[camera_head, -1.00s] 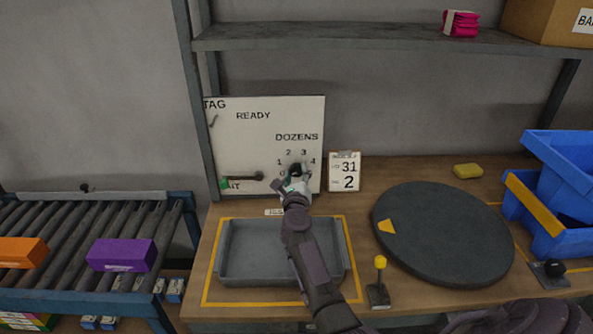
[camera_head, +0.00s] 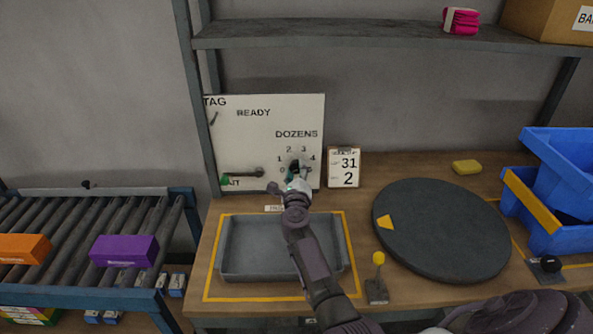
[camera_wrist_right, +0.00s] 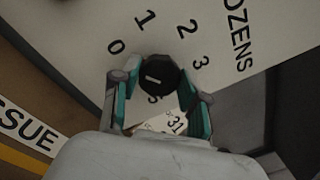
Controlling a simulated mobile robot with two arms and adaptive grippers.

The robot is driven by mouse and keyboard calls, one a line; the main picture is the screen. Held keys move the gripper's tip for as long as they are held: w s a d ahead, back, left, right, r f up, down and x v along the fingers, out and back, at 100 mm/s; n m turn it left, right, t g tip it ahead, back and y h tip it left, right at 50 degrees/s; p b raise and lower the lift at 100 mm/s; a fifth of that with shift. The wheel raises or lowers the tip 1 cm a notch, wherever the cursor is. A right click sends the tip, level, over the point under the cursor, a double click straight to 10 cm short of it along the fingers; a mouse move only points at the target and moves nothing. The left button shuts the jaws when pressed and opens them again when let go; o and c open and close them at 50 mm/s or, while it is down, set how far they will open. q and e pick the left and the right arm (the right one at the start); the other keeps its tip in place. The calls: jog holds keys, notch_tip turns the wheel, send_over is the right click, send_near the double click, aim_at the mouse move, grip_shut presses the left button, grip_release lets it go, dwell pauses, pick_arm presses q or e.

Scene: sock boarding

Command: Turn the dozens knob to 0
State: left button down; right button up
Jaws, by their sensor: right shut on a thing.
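The white panel (camera_head: 240,140) stands upright at the back of the bench, marked TAG, READY and DOZENS. The dozens knob is a small dark round knob (camera_wrist_right: 160,72) inside an arc of printed numbers; 0, 1, 2 and 3 are legible in the right wrist view. A short white mark shows on its face, but I cannot tell which number it points to. My right gripper (camera_head: 299,175) is at the panel, its teal-lined fingers (camera_wrist_right: 160,106) shut on the knob from both sides. In the head view the gripper mostly hides the knob. My left gripper is not in view.
A grey tray (camera_head: 235,272) lies in a yellow outline below the panel. A 31/2 card (camera_head: 344,167) stands right of the panel. A dark turntable (camera_head: 445,235), yellow-topped lever (camera_head: 378,259) and blue bins (camera_head: 555,190) are further right. A roller conveyor (camera_head: 75,240) is left.

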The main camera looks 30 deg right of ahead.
jog(key=o, duration=1.1)
jog(key=shift+o, duration=0.2)
jog(key=shift+a, duration=0.1)
jog(key=shift+s+a+f, duration=0.1)
jog(key=shift+s+a, duration=0.15)
jog(key=shift+s, duration=0.05)
jog(key=v, duration=0.6)
jog(key=shift+s, duration=0.3)
jog(key=shift+a, duration=0.1)
